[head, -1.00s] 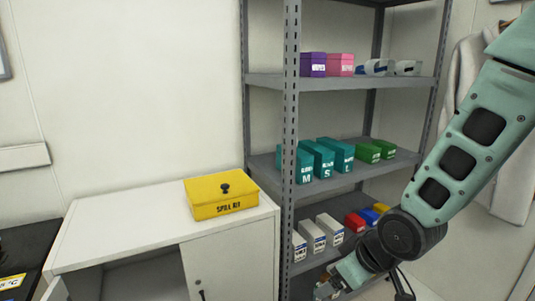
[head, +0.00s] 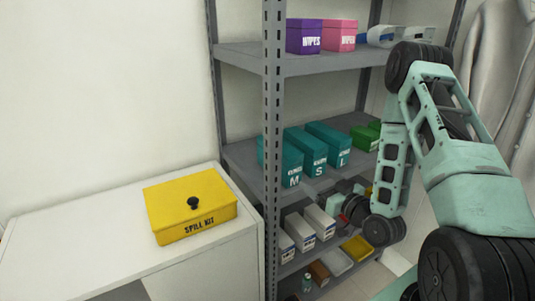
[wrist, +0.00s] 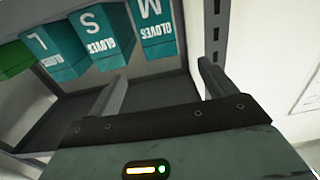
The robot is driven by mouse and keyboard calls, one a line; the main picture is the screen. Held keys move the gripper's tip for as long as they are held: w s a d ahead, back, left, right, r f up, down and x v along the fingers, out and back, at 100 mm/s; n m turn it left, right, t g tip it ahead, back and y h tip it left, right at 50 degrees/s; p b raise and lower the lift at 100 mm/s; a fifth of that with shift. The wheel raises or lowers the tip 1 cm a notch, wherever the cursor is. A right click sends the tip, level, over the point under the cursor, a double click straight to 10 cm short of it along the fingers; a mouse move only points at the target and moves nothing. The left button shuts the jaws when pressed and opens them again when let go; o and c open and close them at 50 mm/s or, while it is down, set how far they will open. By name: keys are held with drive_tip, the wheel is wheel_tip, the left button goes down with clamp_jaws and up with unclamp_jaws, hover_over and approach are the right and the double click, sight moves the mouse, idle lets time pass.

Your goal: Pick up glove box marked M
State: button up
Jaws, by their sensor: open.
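The teal glove box marked M (head: 283,160) stands on the middle shelf, leftmost of three teal glove boxes, close behind the front post. It also shows upside down at the top of the wrist view (wrist: 156,30). The box marked S (head: 305,155) stands to its right, and the box marked L (head: 329,146) is beyond that. My gripper (wrist: 160,90) is open and empty. Its two fingers point toward the shelf, with M in the picture above the gap between them, apart from it. In the head view the fingertips are hard to make out.
The grey shelf post (head: 273,130) stands close to the M box. Green boxes (head: 365,137) stand right of L. White boxes (head: 320,221) are on the shelf below. A yellow spill kit (head: 190,208) sits on the white cabinet (head: 60,235) at left.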

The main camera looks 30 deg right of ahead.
sight(296, 162)
drive_tip(key=w+b, duration=0.1)
drive_tip(key=w, duration=0.2)
drive_tip(key=w+b, duration=0.2)
drive_tip(key=w, duration=0.2)
drive_tip(key=w+b, duration=0.1)
drive_tip(key=w, duration=0.3)
drive_tip(key=shift+a+r, duration=0.1)
drive_tip(key=shift+a, duration=0.2)
drive_tip(key=shift+w+a+f+p, duration=0.15)
drive_tip(key=shift+w+p, duration=0.35)
drive_tip(key=shift+w, duration=1)
drive_tip(key=shift+w+d+f+p, duration=0.15)
drive_tip(key=shift+w+p, duration=0.3)
drive_tip(key=shift+w, duration=1)
drive_tip(key=shift+a, duration=0.1)
drive_tip(key=shift+c, duration=0.3)
drive_tip(key=c, duration=1.3)
drive_tip(key=shift+r, duration=0.1)
